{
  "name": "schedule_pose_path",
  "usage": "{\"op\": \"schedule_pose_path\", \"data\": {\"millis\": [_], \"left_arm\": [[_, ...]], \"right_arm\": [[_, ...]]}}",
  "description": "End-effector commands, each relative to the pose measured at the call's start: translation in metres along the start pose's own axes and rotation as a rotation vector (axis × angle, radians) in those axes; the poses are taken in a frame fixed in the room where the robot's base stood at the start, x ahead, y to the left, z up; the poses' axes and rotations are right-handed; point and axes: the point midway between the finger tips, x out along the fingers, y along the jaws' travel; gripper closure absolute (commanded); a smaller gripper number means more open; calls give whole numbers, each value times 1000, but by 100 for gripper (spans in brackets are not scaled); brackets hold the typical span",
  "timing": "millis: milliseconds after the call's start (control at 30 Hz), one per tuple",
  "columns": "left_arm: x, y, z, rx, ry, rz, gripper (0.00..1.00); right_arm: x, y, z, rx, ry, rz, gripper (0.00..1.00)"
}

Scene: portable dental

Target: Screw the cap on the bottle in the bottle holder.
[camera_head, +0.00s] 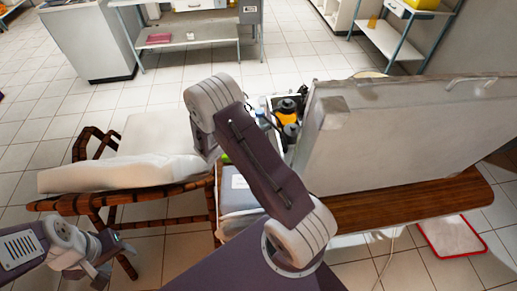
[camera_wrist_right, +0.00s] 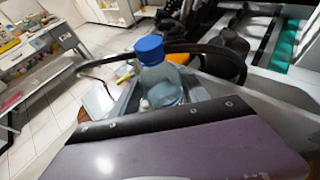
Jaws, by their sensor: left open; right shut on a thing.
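A clear bottle (camera_wrist_right: 160,84) with a blue cap (camera_wrist_right: 149,47) on its top shows in the right wrist view, straight ahead of my right gripper. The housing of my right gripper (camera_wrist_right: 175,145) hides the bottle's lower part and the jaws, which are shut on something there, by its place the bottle. Whether the cap is tight cannot be seen. In the head view the bottle (camera_head: 260,116) shows beside my right arm, which hides my right gripper. My left gripper (camera_head: 97,272) is open and empty at the lower left. No separate bottle holder can be made out.
A large grey case lid (camera_head: 400,145) stands upright on the wooden table (camera_head: 400,207). Black and orange items (camera_head: 288,118) sit in the case beside the bottle. A cushioned chair (camera_head: 120,170) stands at the left. A dark cable (camera_wrist_right: 205,47) runs behind the bottle.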

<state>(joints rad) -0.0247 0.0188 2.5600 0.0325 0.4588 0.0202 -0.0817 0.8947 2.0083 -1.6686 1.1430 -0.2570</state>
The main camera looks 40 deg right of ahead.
Motion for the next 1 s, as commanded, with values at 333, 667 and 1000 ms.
{"op": "schedule_pose_path", "data": {"millis": [333,667,1000], "left_arm": [[2,0,0,0,0,0,48],[3,0,0,0,0,0,48],[3,0,0,0,0,0,48]], "right_arm": [[16,0,-38,1,0,0,100],[23,-1,-57,-3,1,-2,100],[31,0,-77,0,0,0,100]]}}
